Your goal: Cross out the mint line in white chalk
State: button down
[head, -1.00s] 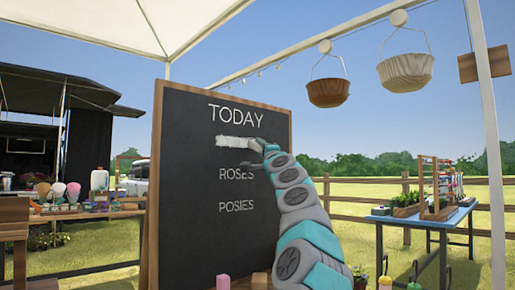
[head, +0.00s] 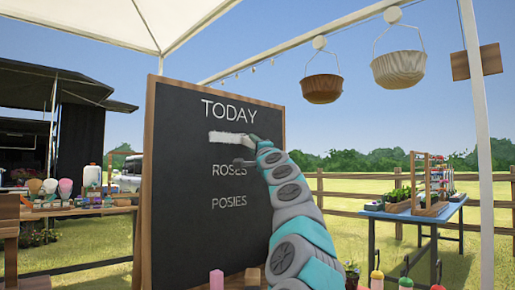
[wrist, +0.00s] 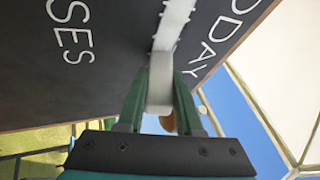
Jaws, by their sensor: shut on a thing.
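The chalkboard (head: 180,220) stands upright in a wooden frame, with TODAY, ROSES and POSIES in white. Between TODAY and ROSES a thick white chalk band (head: 226,139) covers a line, and no letters can be read under it. My gripper (wrist: 160,90) is shut on the white chalk (wrist: 160,88), held between its green fingers. In the wrist view the chalk is at the end of the white band (wrist: 175,22); I cannot tell whether it touches the board. In the head view my gripper (head: 252,146) is at the band's right end, its fingertips hard to make out.
A pink block (head: 216,280) and a tan block (head: 252,276) stand low before the board. A blue table (head: 415,214) with plants is on the right. A wooden table (head: 80,211) is on the left. Two baskets (head: 322,89) (head: 398,69) hang overhead.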

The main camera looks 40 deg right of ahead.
jog(key=shift+a, duration=0.6)
jog(key=shift+s, duration=0.1)
jog(key=shift+s+d+b, duration=0.15)
jog(key=shift+s+b, duration=0.15)
jog(key=shift+s, duration=1.15)
jog(key=shift+s+d+b, duration=0.15)
jog(key=shift+s+b, duration=0.1)
jog(key=shift+s, duration=1.2)
jog(key=shift+s, duration=0.1)
jog(key=s, duration=0.2)
jog(key=shift+s+d, duration=0.15)
jog(key=shift+s, duration=0.25)
jog(key=shift+w, duration=0.15)
jog(key=shift+w+a+p, duration=0.2)
jog(key=shift+w+p, duration=0.15)
jog(key=shift+w, duration=1.45)
jog(key=shift+w+a+p, duration=0.15)
jog(key=shift+w+p, duration=0.15)
jog(key=shift+w, duration=1.5)
